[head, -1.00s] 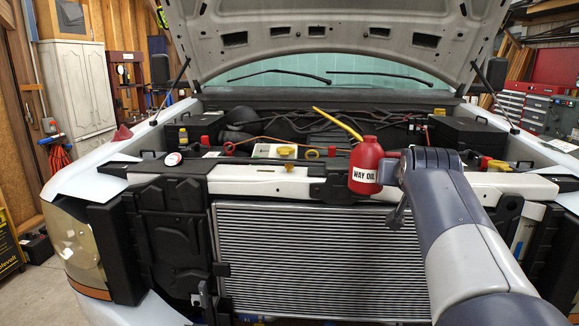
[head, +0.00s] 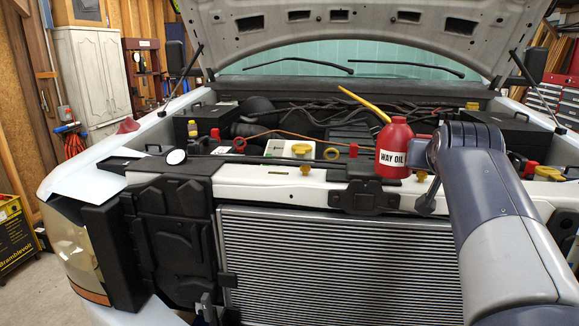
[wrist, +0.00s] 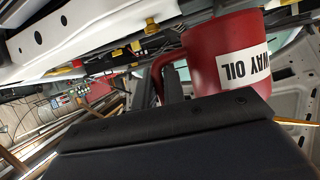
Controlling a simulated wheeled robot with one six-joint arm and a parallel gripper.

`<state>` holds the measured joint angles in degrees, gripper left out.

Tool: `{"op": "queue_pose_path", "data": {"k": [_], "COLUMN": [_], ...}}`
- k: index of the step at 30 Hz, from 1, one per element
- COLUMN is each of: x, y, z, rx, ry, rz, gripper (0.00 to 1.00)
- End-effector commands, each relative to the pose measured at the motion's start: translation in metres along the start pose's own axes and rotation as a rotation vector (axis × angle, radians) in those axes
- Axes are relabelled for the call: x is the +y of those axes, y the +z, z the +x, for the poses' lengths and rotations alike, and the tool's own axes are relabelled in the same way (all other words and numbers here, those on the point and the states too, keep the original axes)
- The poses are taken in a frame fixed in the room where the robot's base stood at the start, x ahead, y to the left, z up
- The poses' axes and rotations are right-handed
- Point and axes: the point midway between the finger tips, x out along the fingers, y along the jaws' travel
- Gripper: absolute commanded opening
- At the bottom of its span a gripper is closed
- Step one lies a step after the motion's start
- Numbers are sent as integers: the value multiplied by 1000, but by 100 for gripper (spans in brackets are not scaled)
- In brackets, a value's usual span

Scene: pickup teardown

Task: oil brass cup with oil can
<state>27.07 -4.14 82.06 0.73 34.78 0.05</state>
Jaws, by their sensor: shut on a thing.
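The red oil can (head: 394,150) is labelled WAY OIL and has a long yellow spout (head: 362,103) pointing up and left. My gripper (head: 419,153) is shut on the can at its right side and holds it upright, in front of the engine bay. The fingertips are mostly hidden. In the wrist view the can (wrist: 228,55) and its red handle stand beyond the dark gripper body. A small brass-coloured cup (head: 305,170) sits on the white front crossmember, left of the can. A similar brass piece (head: 421,175) shows just below the gripper. I cannot tell which is the task's cup.
The raised hood (head: 350,30) hangs above the bay. The white crossmember (head: 260,183) runs across above the radiator (head: 340,265). A round white gauge (head: 176,157), a yellow cap (head: 301,149) and a yellow ring (head: 331,153) lie behind it.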

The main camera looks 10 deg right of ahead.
Motion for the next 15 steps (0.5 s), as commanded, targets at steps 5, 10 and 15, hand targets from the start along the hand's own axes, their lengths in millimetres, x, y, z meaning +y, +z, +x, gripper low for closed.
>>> {"op": "queue_pose_path", "data": {"k": [5,10,15], "x": [-1,0,-2], "y": [-12,-22,-24], "z": [-5,-9,-10], "rx": [-7,-23,-40], "ry": [20,52,84], "rz": [-51,-127,-206], "gripper": [0,0,0]}}
